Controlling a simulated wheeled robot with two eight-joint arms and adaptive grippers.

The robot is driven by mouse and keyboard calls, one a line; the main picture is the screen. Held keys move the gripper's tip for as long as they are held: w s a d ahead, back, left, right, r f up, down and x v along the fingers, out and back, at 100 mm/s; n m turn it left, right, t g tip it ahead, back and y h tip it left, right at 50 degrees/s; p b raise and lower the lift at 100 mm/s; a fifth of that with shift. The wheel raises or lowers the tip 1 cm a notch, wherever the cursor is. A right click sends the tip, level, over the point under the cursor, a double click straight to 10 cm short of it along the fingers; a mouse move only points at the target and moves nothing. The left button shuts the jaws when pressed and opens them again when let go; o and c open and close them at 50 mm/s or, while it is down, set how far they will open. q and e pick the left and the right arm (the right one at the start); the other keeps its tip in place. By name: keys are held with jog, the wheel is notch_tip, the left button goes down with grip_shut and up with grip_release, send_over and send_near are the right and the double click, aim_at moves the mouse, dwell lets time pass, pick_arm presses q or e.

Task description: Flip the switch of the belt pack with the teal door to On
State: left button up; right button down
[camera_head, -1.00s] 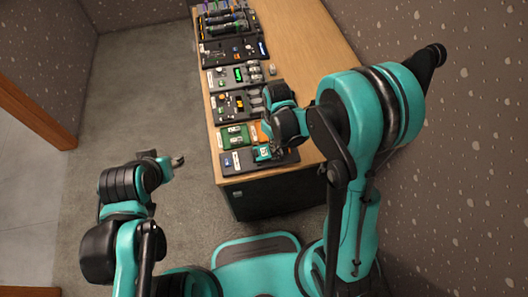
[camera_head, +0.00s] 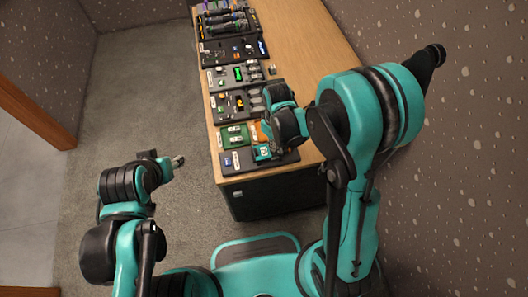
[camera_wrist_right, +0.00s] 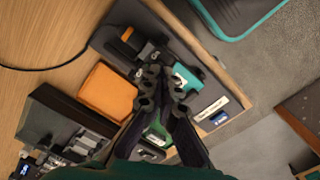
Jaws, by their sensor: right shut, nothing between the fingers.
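The belt pack with the teal door (camera_head: 262,152) sits on a dark board (camera_head: 232,161) at the near end of the desk. It also shows in the right wrist view (camera_wrist_right: 188,78), with white marks on the teal part. My right gripper (camera_wrist_right: 163,84) is shut and empty, its fingertips over the board right beside the teal door. I cannot tell whether they touch the pack. The switch and its position are hidden or too small to make out. My left gripper (camera_head: 176,161) hangs over the floor, left of the desk; its jaws are too small to read.
A green panel (camera_head: 234,136) and an orange block (camera_wrist_right: 108,92) lie close by. A dark unit with an orange part (camera_wrist_right: 128,36) shares the board. Several control panels run along the wooden desk (camera_head: 308,40). A wall stands at the right.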

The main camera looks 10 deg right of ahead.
jog(key=shift+f+b, duration=0.6)
jog(key=shift+f, duration=0.1)
jog(key=shift+r, duration=0.1)
jog(key=shift+r+p, duration=2.6)
jog(key=shift+r, duration=0.9)
jog(key=s+d+r+m+t+b, duration=0.1)
jog(key=s+d+r+m+t, duration=0.1)
jog(key=s+r, duration=0.3)
jog(key=s+d+r+m+t+b, duration=0.1)
jog(key=s+r+m+t, duration=0.3)
jog(key=r, duration=0.4)
jog(key=shift+s+d+r+t, duration=0.4)
jog(key=shift+s+d+t, duration=0.25)
jog(key=shift+d, duration=0.2)
